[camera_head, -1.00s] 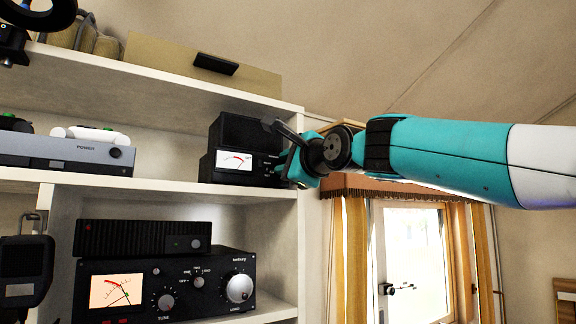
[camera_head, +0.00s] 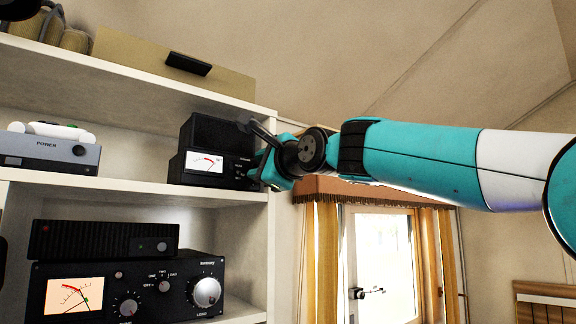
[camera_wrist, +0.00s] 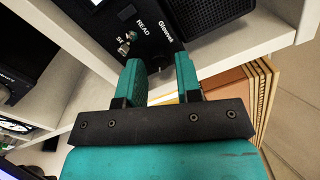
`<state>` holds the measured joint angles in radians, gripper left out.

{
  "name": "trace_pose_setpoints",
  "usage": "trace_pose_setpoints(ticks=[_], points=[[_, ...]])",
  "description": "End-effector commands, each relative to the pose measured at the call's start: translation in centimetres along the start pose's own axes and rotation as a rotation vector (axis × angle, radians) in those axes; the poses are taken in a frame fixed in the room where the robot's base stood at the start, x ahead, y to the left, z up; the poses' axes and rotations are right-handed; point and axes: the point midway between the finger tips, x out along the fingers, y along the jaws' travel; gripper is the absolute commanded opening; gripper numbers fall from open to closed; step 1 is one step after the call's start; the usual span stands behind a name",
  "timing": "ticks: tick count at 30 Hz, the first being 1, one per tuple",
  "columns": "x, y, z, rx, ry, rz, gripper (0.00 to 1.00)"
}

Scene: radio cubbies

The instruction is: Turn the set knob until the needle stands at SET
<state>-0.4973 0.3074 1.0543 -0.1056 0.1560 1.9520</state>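The black meter box (camera_head: 217,135) stands at the right end of the upper shelf. Its lit white meter face (camera_head: 205,162) has a red arc; the needle is too small to read exactly. In the wrist view its dark front panel (camera_wrist: 170,42) carries the words READ and Glowwa, a partly covered label, and small chrome controls (camera_wrist: 128,42). In the head view my gripper (camera_head: 256,168) is at the box's right side.
The white shelf (camera_head: 130,187) holds a grey POWER unit (camera_head: 50,150) at left. Below stand a slim black unit (camera_head: 105,239) and a black radio (camera_head: 130,285) with knobs. A tan case (camera_head: 175,67) lies on top. A curtained window (camera_head: 380,260) is at right.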

Motion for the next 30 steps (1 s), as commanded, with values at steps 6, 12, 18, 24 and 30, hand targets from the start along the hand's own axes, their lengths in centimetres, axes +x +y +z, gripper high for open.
trace_pose_setpoints(ticks=[6,12,18,24,30], points=[[-5.0,0.7,-0.2,-0.001,-0.001,-0.005,0.32],[-10.2,0.6,-0.3,-0.001,0.001,-0.005,0.32],[-14.2,0.3,-0.3,0.0,0.003,-0.004,0.32],[-16.1,0.1,-0.2,0.0,0.003,-0.002,0.32],[-16.4,0.0,-0.1,0.0,0.003,-0.001,0.32]])
